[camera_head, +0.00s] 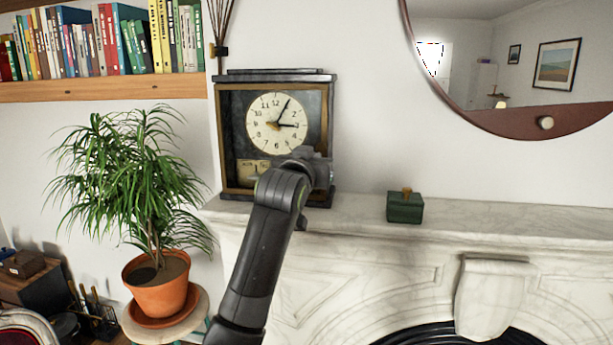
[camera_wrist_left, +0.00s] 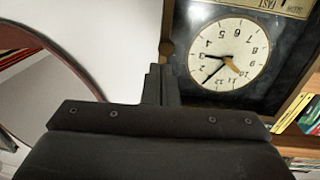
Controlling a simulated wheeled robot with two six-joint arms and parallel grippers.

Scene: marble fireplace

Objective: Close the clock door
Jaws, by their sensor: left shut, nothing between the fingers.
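The dark clock (camera_head: 232,76) stands upright on the left end of the mantel, its white dial (camera_head: 277,122) facing me. The clock door's gold-brown frame (camera_head: 223,140) surrounds the dial and looks flush or nearly flush with the case; I cannot tell whether a small gap remains. My left gripper (camera_head: 322,168) is at the clock's lower right front, partly hidden by its own wrist. In the left wrist view, the gripper's fingers (camera_wrist_left: 160,86) are together and empty, beside the frame edge; contact is unclear. The dial (camera_wrist_left: 229,55) appears upside down there. My right gripper is out of view.
A small green box (camera_head: 405,208) sits on the marble mantel (camera_head: 500,218) to the clock's right. A round mirror (camera_head: 470,110) hangs at upper right. A potted plant (camera_head: 158,285) and a bookshelf (camera_head: 110,88) are at left. The mantel beyond the box is clear.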

